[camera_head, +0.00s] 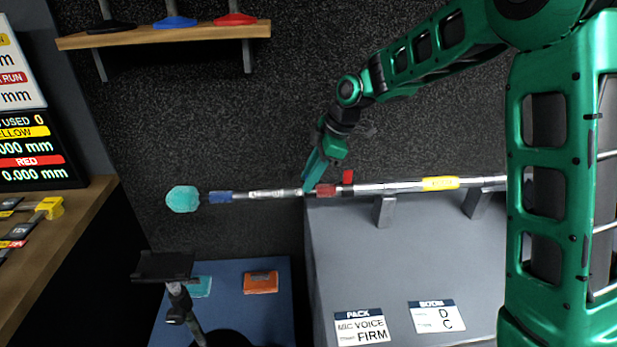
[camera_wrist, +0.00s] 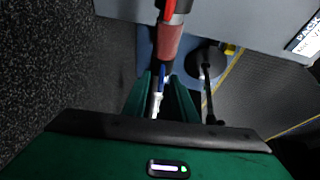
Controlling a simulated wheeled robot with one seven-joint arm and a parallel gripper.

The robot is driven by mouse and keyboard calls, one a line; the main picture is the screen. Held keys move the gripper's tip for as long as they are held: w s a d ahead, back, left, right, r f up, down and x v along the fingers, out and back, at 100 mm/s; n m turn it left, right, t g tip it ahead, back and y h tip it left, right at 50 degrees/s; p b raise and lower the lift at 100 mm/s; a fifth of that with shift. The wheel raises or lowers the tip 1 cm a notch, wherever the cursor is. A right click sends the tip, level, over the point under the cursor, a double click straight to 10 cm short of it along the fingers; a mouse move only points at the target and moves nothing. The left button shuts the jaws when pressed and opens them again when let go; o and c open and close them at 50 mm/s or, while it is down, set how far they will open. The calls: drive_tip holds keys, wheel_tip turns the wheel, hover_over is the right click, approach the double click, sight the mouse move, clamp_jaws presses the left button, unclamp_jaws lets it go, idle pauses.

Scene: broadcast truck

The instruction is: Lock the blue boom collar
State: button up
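The boom pole (camera_head: 265,194) runs level across the head view, with a teal windscreen (camera_head: 183,199) at its left end. The blue collar (camera_head: 220,197) is near that end, with no raised lever visible. My gripper (camera_head: 308,186) is at the pole, just left of the red collar (camera_head: 326,190) and well right of the blue collar. In the wrist view, my gripper's fingers (camera_wrist: 163,85) stand apart with a pale rod and a narrow blue strip (camera_wrist: 162,76) showing between them. Whether that strip is the blue collar, and whether the fingers touch the rod, I cannot tell.
A red lever (camera_head: 347,177) sticks up beside the red collar. A yellow collar (camera_head: 440,183) is farther right. Brackets (camera_head: 383,211) bear the pole above a grey console (camera_head: 350,260). A stand (camera_head: 165,267) is at lower left; a shelf (camera_head: 165,37) is above.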

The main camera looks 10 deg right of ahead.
clamp_jaws()
drive_tip(key=shift+w+g, duration=0.45)
drive_tip(key=shift+g, duration=0.35)
drive_tip(key=shift+r, duration=0.1)
unclamp_jaws()
drive_tip(key=v, duration=1)
drive_tip(key=shift+r, duration=0.35)
drive_tip(key=shift+d, duration=0.2)
